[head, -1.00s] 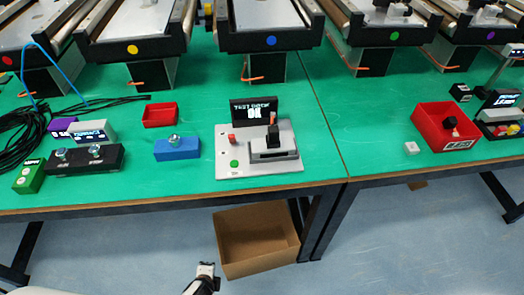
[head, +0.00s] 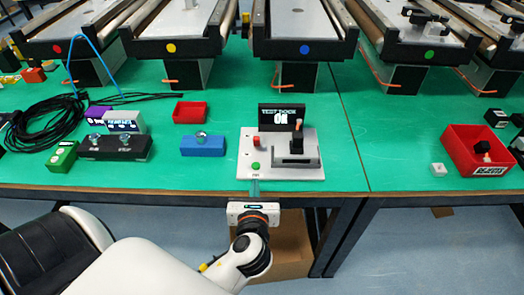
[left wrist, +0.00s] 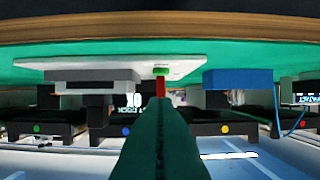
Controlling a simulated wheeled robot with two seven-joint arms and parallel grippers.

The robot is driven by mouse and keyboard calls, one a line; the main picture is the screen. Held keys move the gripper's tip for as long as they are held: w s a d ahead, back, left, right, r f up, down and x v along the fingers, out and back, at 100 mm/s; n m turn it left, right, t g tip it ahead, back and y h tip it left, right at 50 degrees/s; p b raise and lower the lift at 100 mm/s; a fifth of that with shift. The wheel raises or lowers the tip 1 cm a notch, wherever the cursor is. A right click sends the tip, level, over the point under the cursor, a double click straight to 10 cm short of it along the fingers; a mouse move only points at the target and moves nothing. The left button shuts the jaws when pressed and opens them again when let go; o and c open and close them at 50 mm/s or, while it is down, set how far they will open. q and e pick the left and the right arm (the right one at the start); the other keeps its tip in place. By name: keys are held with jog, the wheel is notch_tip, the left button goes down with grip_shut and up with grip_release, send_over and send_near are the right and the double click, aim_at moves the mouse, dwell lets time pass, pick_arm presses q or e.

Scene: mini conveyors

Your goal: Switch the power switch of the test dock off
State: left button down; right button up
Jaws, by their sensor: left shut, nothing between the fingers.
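The test dock is a light grey plate (head: 280,178) near the table's front edge, with a black display (head: 282,117) at its back. On its left side stand a red part (head: 256,141) and, nearer me, a green button (head: 255,166). I cannot tell for sure which is the power switch. A grey fixture (head: 297,161) sits on the right. My left gripper (head: 254,190) is shut and empty at the front edge, just in front of the green button. In the left wrist view its fingers point towards the green button (left wrist: 161,71) and red part (left wrist: 160,87); contact is unclear.
A blue block (head: 203,147) stands left of the dock, with a red tray (head: 189,112) behind it. A black block (head: 115,148) and a cable coil (head: 45,128) lie further left. A red bin (head: 477,150) stands at right. Conveyors line the back.

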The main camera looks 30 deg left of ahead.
aim_at(256, 171)
pick_arm(q)
jog(key=x, duration=1)
jog(key=shift+w+a+r+p, duration=0.2)
jog(key=shift+w+a+r, duration=0.15)
jog(key=shift+w, duration=0.15)
jog(key=shift+w+a+r+p, duration=0.2)
jog(key=shift+w+a+r, duration=0.1)
jog(key=shift+w, duration=0.2)
jog(key=shift+w+a+r, duration=0.25)
jog(key=shift+w+r, duration=0.05)
jog(key=shift+w, duration=0.2)
